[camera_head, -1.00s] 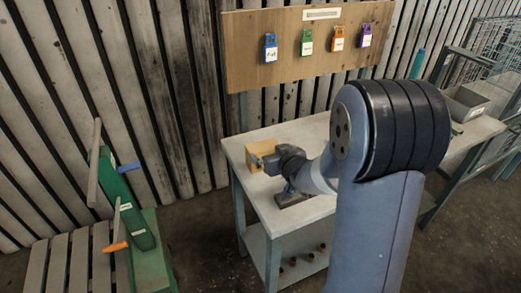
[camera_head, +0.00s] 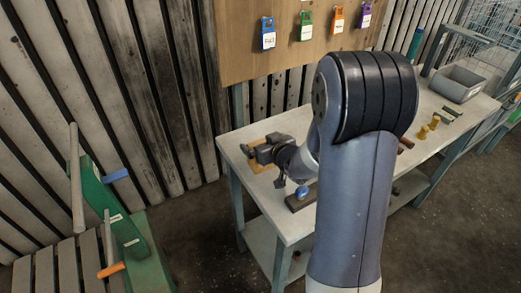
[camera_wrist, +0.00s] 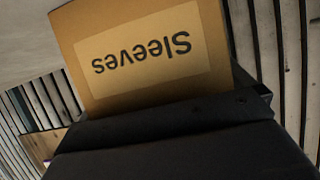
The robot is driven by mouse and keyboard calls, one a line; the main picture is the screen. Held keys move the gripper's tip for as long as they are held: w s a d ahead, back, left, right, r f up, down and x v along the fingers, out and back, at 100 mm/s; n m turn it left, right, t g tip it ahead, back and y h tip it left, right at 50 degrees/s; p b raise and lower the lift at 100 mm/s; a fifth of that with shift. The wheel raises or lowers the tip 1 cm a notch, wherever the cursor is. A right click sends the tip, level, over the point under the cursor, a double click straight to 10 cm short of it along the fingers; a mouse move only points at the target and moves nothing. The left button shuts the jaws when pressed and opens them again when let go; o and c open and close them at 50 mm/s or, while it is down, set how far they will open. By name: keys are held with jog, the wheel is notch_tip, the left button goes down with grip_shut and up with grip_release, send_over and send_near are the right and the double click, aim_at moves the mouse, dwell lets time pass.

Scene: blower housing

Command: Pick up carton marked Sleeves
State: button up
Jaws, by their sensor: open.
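The carton marked Sleeves (camera_wrist: 145,50) fills much of the wrist view, its label upside down. It is a tan box, and the dark body of my gripper (camera_wrist: 165,125) covers its lower part there. In the head view the carton (camera_head: 258,168) sits on the left end of the workbench (camera_head: 238,153), mostly hidden behind my gripper (camera_head: 262,152). My gripper is open and right at the carton. Whether the fingers touch it cannot be seen.
A dark block with a blue knob (camera_head: 301,192) stands just right of my gripper. Yellow pieces (camera_head: 428,127) and a grey bin (camera_head: 457,83) are farther right on the bench. A board with coloured tags (camera_head: 290,45) stands behind. A green frame (camera_head: 110,215) is at left.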

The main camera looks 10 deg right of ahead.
jog(key=shift+s+d+r, duration=0.1)
jog(key=shift+s, duration=0.05)
jog(key=shift+c, duration=0.4)
jog(key=c, duration=0.6)
jog(key=shift+c, duration=0.2)
